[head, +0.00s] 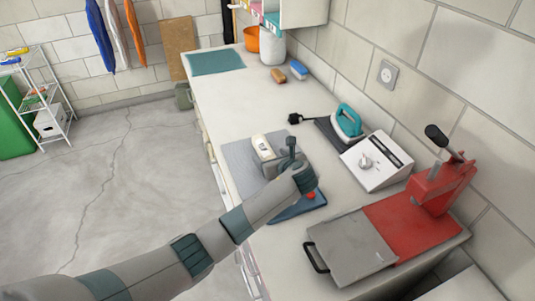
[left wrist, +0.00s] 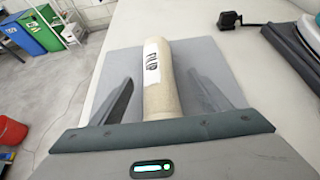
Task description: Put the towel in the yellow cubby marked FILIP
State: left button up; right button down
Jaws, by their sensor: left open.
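The towel (head: 264,147) is a beige roll with a white band of dark lettering, lying on a grey mat on the counter. My left gripper (head: 281,158) is at its near end, open. In the left wrist view the towel (left wrist: 160,95) lies between the two spread fingers of the left gripper (left wrist: 161,90), with a gap on each side. The lettering on the band is not clearly readable. A wall cubby unit (head: 304,12) with coloured fronts is at the top, cut off by the frame. The FILIP name and its yellow cubby cannot be made out. My right gripper is not in view.
Right of the towel are a teal iron (head: 348,121), a white device (head: 377,161) and a red press (head: 436,190). A blue brush (head: 298,69), a brown block (head: 278,75) and a white canister (head: 272,47) stand farther back. The counter between is clear.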

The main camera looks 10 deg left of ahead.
aim_at(267, 153)
pick_arm(q)
jog(key=x, duration=0.2)
jog(key=shift+w+a+p, duration=0.15)
jog(key=shift+w+p, duration=0.2)
jog(key=shift+w+a+f, duration=0.2)
jog(key=shift+w+f, duration=0.05)
jog(key=shift+f, duration=0.05)
jog(key=c, duration=1.4)
jog(key=shift+r, duration=0.1)
